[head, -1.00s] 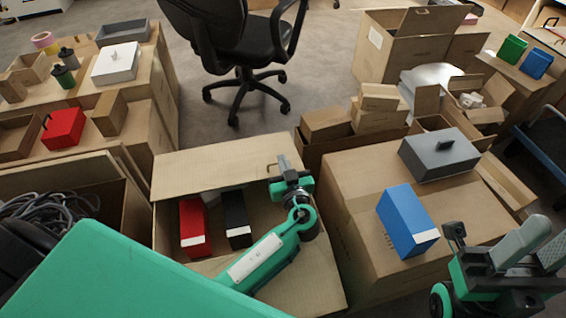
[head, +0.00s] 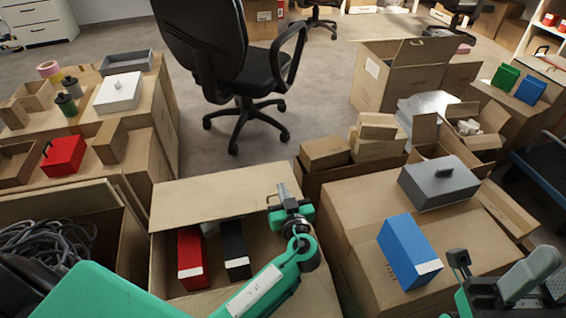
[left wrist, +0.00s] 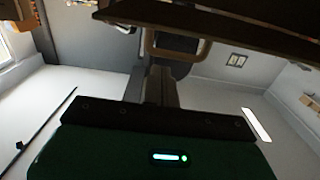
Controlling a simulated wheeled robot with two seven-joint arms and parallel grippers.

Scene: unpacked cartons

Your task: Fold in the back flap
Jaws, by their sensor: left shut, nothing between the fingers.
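The open carton (head: 156,268) stands at the lower middle of the head view. Its back flap (head: 215,196) is raised along the far side, not lying over the opening; its exact angle is hard to tell. A red box (head: 191,262) and a black box (head: 235,250) are inside. My left gripper (head: 283,190) is shut and empty, at the right end of the back flap; I cannot tell whether it touches. In the left wrist view, the gripper (left wrist: 160,85) points beneath a dark brown panel (left wrist: 220,25). My right gripper (head: 525,278) is partly cut off at the lower right.
A closed carton (head: 345,190) with a blue box (head: 408,250) and a grey box (head: 440,180) stands to the right. Cartons with small goods are on the left. An office chair (head: 245,85) stands behind, with clear floor around it.

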